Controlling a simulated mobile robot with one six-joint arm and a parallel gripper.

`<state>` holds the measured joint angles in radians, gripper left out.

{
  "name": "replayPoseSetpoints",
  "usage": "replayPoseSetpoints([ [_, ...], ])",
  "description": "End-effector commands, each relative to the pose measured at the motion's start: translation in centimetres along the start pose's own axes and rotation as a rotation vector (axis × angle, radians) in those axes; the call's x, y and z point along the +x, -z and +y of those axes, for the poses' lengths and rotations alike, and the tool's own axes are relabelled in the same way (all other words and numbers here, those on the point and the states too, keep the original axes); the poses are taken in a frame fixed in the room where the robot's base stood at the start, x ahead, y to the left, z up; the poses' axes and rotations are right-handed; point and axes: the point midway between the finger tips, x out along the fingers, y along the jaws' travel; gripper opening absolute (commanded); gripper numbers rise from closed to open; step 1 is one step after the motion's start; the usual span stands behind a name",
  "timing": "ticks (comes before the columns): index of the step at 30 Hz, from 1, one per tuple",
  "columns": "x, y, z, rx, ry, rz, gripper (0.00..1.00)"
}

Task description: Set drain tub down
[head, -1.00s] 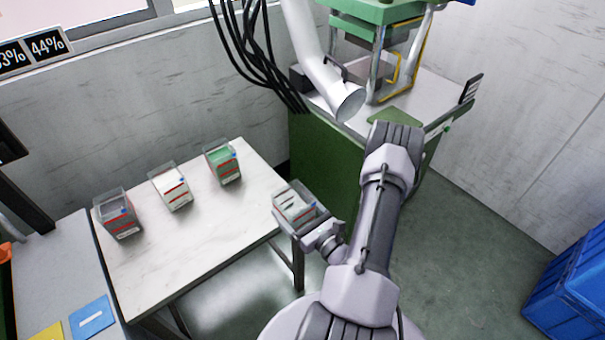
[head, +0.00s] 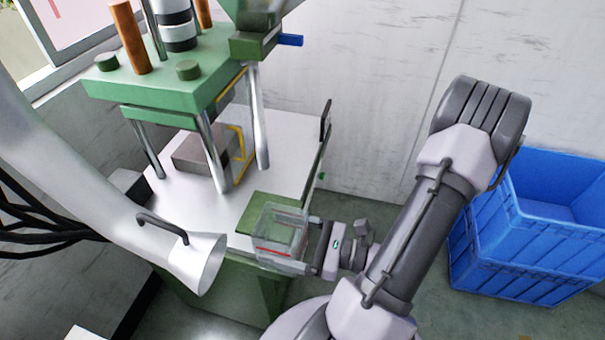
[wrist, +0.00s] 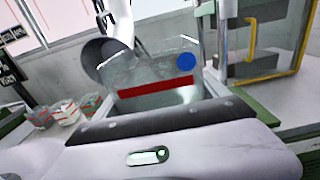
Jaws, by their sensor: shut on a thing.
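The drain tub (head: 280,228) is a clear, open-topped box with a red stripe, upright in the head view. It overlaps the near part of a green pad (head: 262,203) at the front of the press bench (head: 190,205). I cannot tell whether the tub touches the pad or hangs above it. My gripper (head: 312,252) comes from the right and is shut on the tub's right side. In the wrist view the tub (wrist: 135,72) shows its red stripe and a blue dot; my gripper's body hides its lower part.
A green press (head: 165,90) with metal posts stands behind the pad. A white extraction duct (head: 110,200) with a flared mouth (head: 203,262) is close left of the tub. Blue crates (head: 530,240) stand at the right. Other tubs (wrist: 62,110) show at left in the wrist view.

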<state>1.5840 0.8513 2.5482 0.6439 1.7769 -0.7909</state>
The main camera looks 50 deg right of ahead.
Motion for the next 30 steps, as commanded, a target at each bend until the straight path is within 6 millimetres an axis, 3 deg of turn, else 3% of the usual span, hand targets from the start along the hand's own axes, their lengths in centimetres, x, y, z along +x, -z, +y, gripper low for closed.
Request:
replayPoseSetpoints([
  [2, 0.0, -0.2, 0.3, 0.001, -0.016, 0.000, 0.41],
  [5, 1.1, 0.2, -1.0, -0.003, -0.027, 0.001, 0.41],
  [12, 5.8, 1.1, -7.9, -0.006, -0.026, 0.000, 0.41],
  [18, 8.4, 1.4, -12.0, -0.002, -0.021, -0.001, 0.41],
  [22, 8.9, 2.1, -12.7, 0.002, -0.018, -0.002, 0.41],
  [27, 8.8, 5.1, -12.7, 0.003, -0.017, -0.001, 0.41],
  [30, 8.8, 4.8, -12.7, 0.001, -0.017, -0.001, 0.41],
])
